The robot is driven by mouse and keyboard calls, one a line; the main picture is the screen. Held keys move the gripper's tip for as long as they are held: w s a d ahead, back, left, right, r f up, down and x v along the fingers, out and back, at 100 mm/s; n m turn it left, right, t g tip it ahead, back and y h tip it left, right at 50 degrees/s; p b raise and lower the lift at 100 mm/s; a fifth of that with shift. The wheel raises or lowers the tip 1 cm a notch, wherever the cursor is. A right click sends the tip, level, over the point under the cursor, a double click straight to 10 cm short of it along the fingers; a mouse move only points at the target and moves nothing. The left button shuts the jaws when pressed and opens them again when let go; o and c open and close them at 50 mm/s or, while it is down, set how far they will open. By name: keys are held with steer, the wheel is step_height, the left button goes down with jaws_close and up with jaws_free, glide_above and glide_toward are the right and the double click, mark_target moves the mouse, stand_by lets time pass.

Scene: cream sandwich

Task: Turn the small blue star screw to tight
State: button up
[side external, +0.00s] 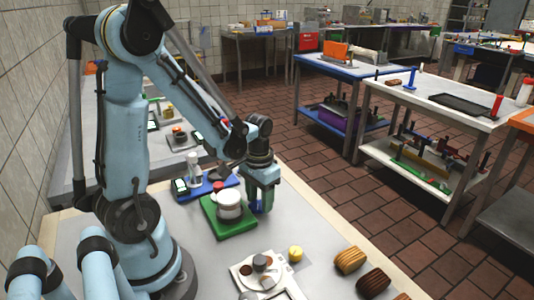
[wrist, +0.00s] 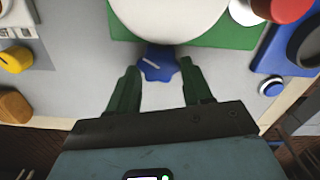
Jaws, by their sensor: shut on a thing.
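The blue star screw (wrist: 158,66) has a lobed head with a short white line on it, slanting from upper left toward the middle in the wrist view. It sits at the edge of a green base (wrist: 220,36) that carries a round white pot-like part (wrist: 168,15). My gripper (wrist: 159,68) has its dark green fingers on either side of the screw head and is shut on it. In the side external view, my gripper (side external: 261,203) points down beside the green base (side external: 232,232), and a bit of blue shows at its fingers. The screw's shaft is hidden.
A red knob (wrist: 284,8) and a blue base (wrist: 268,56) with a round blue button (wrist: 271,86) lie to the right in the wrist view. A yellow knob (wrist: 16,59) lies left.

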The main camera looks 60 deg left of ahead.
mark_target(260, 204)
steer(key=m, duration=0.3)
steer(key=shift+d+m, duration=0.1)
steer(key=shift+m, duration=0.2)
steer(key=shift+d+m, duration=0.1)
steer(key=shift+m, duration=1.8)
steer(key=o, duration=1)
steer(key=shift+o, duration=0.2)
step_height(260, 204, up, 12)
